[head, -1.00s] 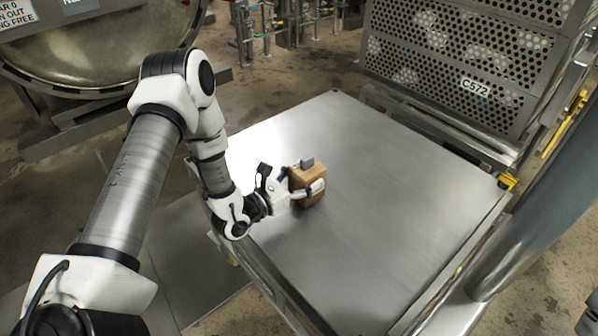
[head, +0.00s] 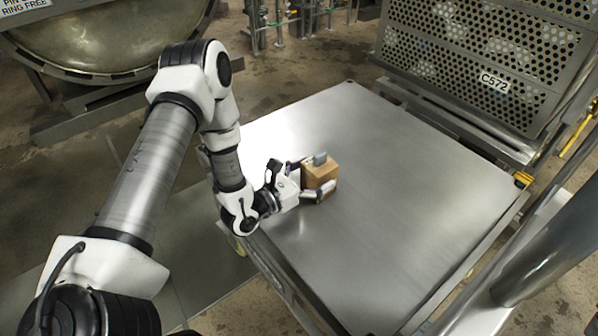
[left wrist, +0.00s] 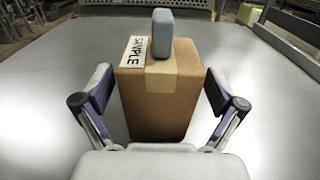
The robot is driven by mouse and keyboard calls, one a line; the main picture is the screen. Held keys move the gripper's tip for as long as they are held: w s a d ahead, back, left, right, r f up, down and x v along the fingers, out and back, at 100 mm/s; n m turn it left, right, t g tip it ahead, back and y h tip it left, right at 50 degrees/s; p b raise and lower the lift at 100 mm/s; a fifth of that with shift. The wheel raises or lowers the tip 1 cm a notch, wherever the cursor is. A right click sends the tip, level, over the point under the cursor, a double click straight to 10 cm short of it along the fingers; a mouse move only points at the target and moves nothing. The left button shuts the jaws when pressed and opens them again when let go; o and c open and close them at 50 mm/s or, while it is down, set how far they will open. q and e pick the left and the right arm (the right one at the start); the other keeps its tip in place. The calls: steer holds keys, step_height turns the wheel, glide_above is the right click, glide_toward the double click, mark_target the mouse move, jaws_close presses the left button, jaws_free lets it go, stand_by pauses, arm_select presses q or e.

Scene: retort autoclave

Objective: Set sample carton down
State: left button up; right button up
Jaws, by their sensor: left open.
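The sample carton (head: 321,174) is a small brown box standing upright on the steel table (head: 400,200), near its left side. In the left wrist view the carton (left wrist: 158,100) shows a "SAMPLE" label, a tape strip and a grey block (left wrist: 163,33) on its top. My left gripper (head: 310,178) is at the carton's near left side. Its two fingers (left wrist: 160,105) stand apart on either side of the carton, with a visible gap at each side in the left wrist view. The carton's underside is hidden. My right gripper is out of view.
A perforated metal basket (head: 485,60) marked C572 stands beyond the table's far right edge. A round metal vessel door (head: 115,35) is at the upper left. The table top is clear to the right of the carton.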

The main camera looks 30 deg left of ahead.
arm_select(q)
steer(key=p+v, duration=0.2)
steer(key=v, duration=0.9)
steer(key=shift+s+f, duration=0.1)
steer(key=shift+s, duration=0.05)
